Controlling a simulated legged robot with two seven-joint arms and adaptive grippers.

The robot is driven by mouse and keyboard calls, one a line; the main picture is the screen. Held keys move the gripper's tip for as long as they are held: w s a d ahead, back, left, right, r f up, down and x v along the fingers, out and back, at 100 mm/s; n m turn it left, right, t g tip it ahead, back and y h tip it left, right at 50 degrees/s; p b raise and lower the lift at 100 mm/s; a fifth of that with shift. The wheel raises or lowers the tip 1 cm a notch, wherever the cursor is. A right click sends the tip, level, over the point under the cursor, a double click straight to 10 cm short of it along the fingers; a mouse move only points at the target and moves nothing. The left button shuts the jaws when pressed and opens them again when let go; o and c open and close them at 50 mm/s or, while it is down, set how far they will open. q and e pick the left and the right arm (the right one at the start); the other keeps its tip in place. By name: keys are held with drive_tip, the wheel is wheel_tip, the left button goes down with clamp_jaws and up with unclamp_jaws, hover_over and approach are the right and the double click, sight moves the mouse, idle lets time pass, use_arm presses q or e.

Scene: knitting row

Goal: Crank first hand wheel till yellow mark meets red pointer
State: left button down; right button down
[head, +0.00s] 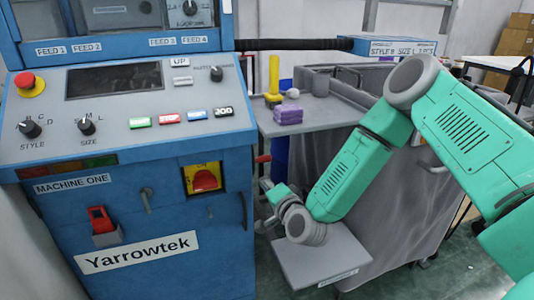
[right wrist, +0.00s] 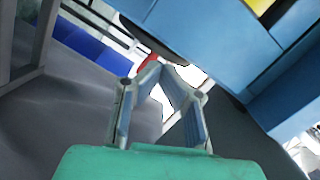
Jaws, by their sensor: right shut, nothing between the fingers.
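The blue Yarrowtek machine (head: 150,220), labelled Machine One, fills the left of the head view. A thin dark upright edge (head: 244,195) on its right side may be the hand wheel seen edge-on. A small red part (head: 263,158) sticks out beside it. In the right wrist view a dark rounded disc edge (right wrist: 155,40) shows under the blue body, with a red bit below it. I cannot make out a yellow mark meeting a pointer. My right gripper (head: 266,186) is shut and empty, beside the machine's right side; its fingers also show in the wrist view (right wrist: 162,72).
A lower grey platform (head: 320,262) lies under my right arm. A grey cart (head: 390,190) stands behind the arm. A red switch on a yellow plate (head: 190,183) is on the machine's front.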

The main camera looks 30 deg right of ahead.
drive_tip(key=d+r+n+h+p, duration=0.1)
drive_tip(key=d+r+n+h, duration=0.1)
drive_tip(key=d+r+n, duration=0.75)
drive_tip(key=n+b, duration=0.3)
hover_over(269, 157)
drive_tip(key=s, duration=0.1)
wheel_tip(269, 157, down, 4)
drive_tip(key=shift+w+a+f+b, duration=0.1)
drive_tip(key=shift+f+b, duration=0.5)
drive_tip(key=shift+f, duration=1.05)
drive_tip(key=shift+f, duration=0.85)
drive_tip(key=shift+r, duration=0.1)
